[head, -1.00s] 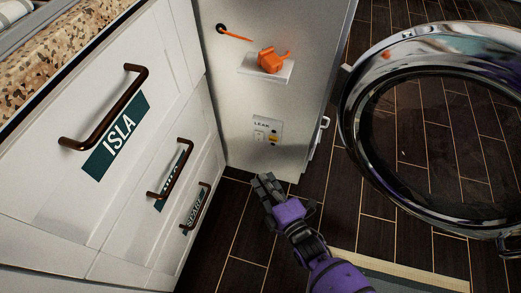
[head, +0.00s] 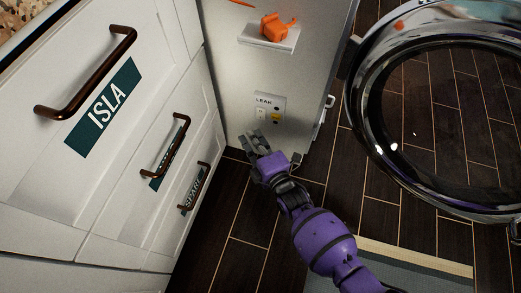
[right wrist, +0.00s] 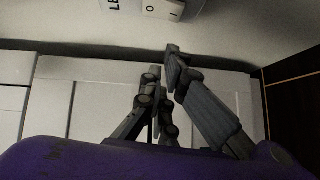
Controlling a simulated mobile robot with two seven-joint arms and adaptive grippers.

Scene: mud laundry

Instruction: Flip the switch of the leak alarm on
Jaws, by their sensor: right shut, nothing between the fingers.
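The leak alarm (head: 268,102) is a small pale panel labelled "LEAK", low on the side of the white appliance. It has a white rocker switch (head: 261,114) on its left and a yellow part on its right. The rocker's setting is too small to tell. My right gripper (head: 252,138) is shut and empty, just below the panel and apart from the switch. In the right wrist view the switch (right wrist: 169,9) is at the top edge, beyond the fingertips, with part of the label beside it. My left gripper is out of view.
White drawers with brown handles (head: 178,146) stand close on the left. An open round machine door (head: 366,150) is on the right. An orange object (head: 277,25) sits on a small ledge (head: 262,39) above the panel. Dark floor (head: 240,225) lies below.

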